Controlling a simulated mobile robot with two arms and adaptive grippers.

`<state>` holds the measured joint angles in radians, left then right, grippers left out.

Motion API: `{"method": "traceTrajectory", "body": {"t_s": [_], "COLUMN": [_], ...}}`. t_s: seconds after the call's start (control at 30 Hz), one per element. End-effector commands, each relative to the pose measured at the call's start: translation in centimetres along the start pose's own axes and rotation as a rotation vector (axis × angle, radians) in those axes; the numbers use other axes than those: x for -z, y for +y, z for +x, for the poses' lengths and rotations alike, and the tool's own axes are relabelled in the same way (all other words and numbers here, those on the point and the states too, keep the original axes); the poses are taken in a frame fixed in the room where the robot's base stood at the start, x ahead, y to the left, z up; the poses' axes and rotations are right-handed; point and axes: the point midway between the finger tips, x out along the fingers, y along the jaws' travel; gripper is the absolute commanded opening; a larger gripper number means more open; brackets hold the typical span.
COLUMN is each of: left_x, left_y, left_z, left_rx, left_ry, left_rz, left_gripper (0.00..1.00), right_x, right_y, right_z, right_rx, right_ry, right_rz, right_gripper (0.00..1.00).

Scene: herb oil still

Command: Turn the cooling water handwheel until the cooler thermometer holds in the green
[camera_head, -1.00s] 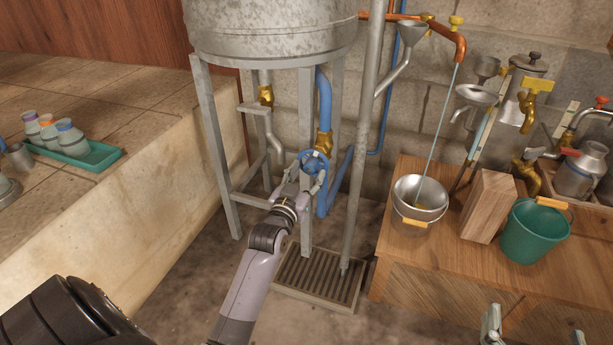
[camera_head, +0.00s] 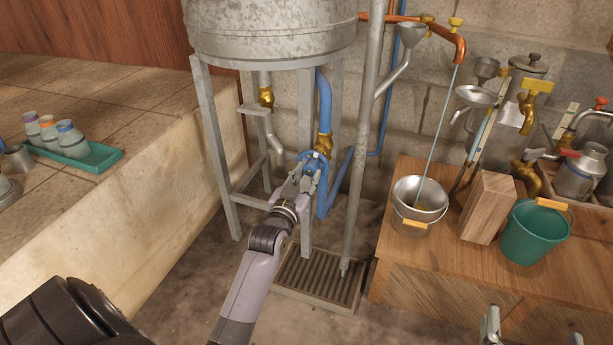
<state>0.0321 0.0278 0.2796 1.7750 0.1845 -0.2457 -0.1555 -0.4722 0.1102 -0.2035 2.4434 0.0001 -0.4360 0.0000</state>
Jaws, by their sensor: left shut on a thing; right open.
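The blue cooling water handwheel (camera_head: 314,157) is on the blue pipe, just below a brass valve body, between the legs of the metal tank stand. My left gripper (camera_head: 308,173) is shut on the wheel and hides part of its lower side. My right gripper (camera_head: 534,332) is open at the bottom right edge, in front of the wooden bench, with only its fingertips in view. A narrow upright strip (camera_head: 571,116) stands behind the bench at right. I cannot tell whether it is the cooler thermometer, and no reading is legible.
A thin stream runs from a copper spout (camera_head: 460,50) into a steel bucket (camera_head: 419,206) on the bench (camera_head: 400,255). A wooden block (camera_head: 487,207) and a green bucket (camera_head: 535,232) stand beside it. A grey post (camera_head: 362,150) rises right of the wheel, above a floor grate (camera_head: 316,283).

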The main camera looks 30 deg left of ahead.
Motion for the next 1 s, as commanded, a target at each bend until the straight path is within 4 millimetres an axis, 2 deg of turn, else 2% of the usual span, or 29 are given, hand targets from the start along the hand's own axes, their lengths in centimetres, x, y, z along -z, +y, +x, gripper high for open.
{"method": "traceTrajectory", "body": {"t_s": [0.27, 0.47, 0.6, 0.8, 1.0], "left_x": [0.2, 0.2, 0.3, 0.2, 0.0], "left_y": [0.1, 0.1, 0.1, 0.1, 0.1], "left_z": [0.0, 0.0, 0.0, 0.0, 0.0], "left_rx": [-0.001, -0.001, -0.001, -0.001, 0.0], "left_ry": [-0.002, -0.002, -0.002, -0.001, -0.001], "left_rz": [-0.078, -0.146, -0.195, -0.262, -0.29], "left_gripper": [0.01, 0.01, 0.01, 0.01, 0.01], "right_x": [-5.8, -10.0, -12.4, -14.7, -15.5], "right_y": [0.9, 1.6, 1.9, 2.4, 2.5], "right_z": [-2.1, -5.3, -8.3, -12.6, -14.6], "right_rx": [-0.02, -0.037, -0.048, -0.062, -0.068], "right_ry": [-0.336, -0.598, -0.781, -1.006, -1.099], "right_rz": [-0.003, -0.002, 0.002, 0.008, 0.012], "right_gripper": [0.95, 0.95, 0.95, 0.95, 0.95]}}
